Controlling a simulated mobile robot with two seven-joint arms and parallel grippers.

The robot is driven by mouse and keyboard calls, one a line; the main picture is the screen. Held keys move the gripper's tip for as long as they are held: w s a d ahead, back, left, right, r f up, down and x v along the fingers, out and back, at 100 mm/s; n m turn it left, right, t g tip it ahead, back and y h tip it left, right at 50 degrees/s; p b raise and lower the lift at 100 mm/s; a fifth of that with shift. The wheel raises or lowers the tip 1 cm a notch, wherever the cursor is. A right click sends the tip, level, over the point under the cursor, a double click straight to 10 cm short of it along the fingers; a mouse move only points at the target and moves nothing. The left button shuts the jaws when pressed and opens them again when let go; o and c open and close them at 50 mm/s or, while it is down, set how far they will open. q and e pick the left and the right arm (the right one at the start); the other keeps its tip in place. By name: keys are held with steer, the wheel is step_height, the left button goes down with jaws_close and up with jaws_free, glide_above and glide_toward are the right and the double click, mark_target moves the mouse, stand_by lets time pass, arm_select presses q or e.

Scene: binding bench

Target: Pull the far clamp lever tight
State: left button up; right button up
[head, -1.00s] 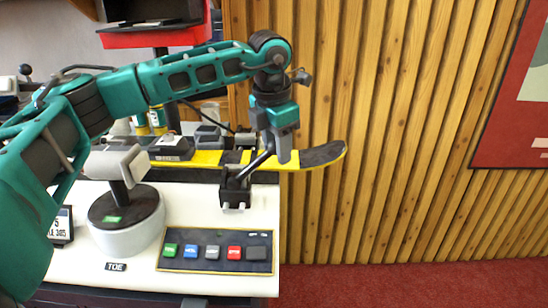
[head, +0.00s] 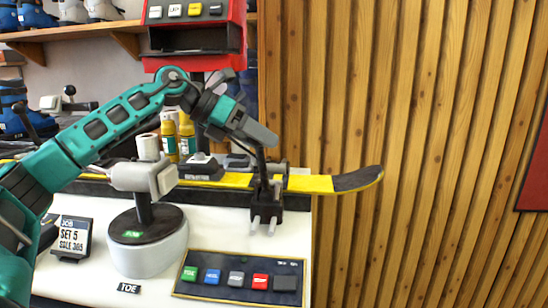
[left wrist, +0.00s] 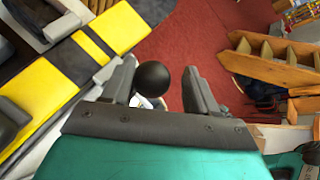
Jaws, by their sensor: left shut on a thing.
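My left gripper (head: 262,136) is shut on the clamp lever (head: 262,165) near its upper end. The lever stands nearly upright on the black clamp (head: 266,205) at the bench's right end. Its black ball knob (left wrist: 152,80) shows between the two fingers (left wrist: 163,82) in the left wrist view. The gripper hides the knob in the head view. The clamp sits across the yellow and black ski (head: 312,184), whose black tip extends past the bench to the right. The ski also shows in the left wrist view (left wrist: 40,98). My right gripper is not in view.
A round pedestal (head: 148,250) with a grey head stands left of the clamp. A button panel (head: 240,278) lies in front. Yellow bottles (head: 187,137) and a red machine (head: 238,20) are behind. A slatted wood wall (head: 420,120) stands at the right.

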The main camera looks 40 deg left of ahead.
arm_select(q)
steer(key=shift+s+d+f+g+h+b, duration=0.15)
steer(key=shift+s+d+f+g+h, duration=0.15)
steer(key=shift+s+f, duration=0.2)
steer(key=shift+s+d+f+g+h+b, duration=0.2)
steer(key=shift+s+f+g, duration=0.15)
steer(key=shift+s, duration=0.2)
jaws_close()
steer(key=shift+s+a, duration=0.2)
steer(key=shift+a, duration=0.15)
jaws_free()
steer(key=shift+s+d+r+m, duration=0.25)
steer(key=shift+s+r+m, duration=0.05)
steer(key=shift+s+r, duration=0.45)
steer(key=o, duration=0.3)
steer(key=shift+w+a+f, duration=0.15)
steer(key=shift+w+a, duration=0.05)
steer(key=shift+w, duration=0.05)
steer(key=o, duration=0.8)
steer(key=shift+w+t, duration=0.1)
steer(key=shift+t, duration=0.15)
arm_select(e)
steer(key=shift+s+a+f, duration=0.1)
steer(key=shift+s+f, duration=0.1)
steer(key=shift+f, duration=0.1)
arm_select(q)
steer(key=shift+a, duration=0.1)
